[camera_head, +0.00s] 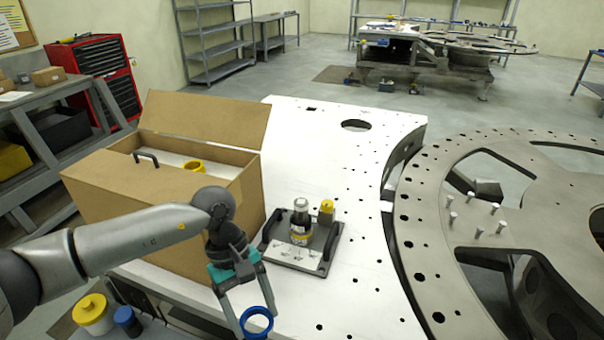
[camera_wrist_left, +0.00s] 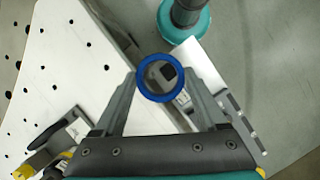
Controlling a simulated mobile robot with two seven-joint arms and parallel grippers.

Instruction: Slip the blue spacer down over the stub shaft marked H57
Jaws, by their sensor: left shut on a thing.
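My left gripper (camera_head: 257,324) is shut on the blue spacer (camera_head: 257,311), a ring held between its two fingertips. In the left wrist view the spacer (camera_wrist_left: 160,98) appears as a full ring, its open hole facing the camera. The spacer is over the near part of the white table, at the bottom of the head view; its height is hard to tell. No H57 marking is legible. My right gripper is not in view.
An open cardboard box (camera_head: 120,205) stands behind my left arm. A gap separates the white table (camera_head: 330,160) from the round plate, which has large cut-outs.

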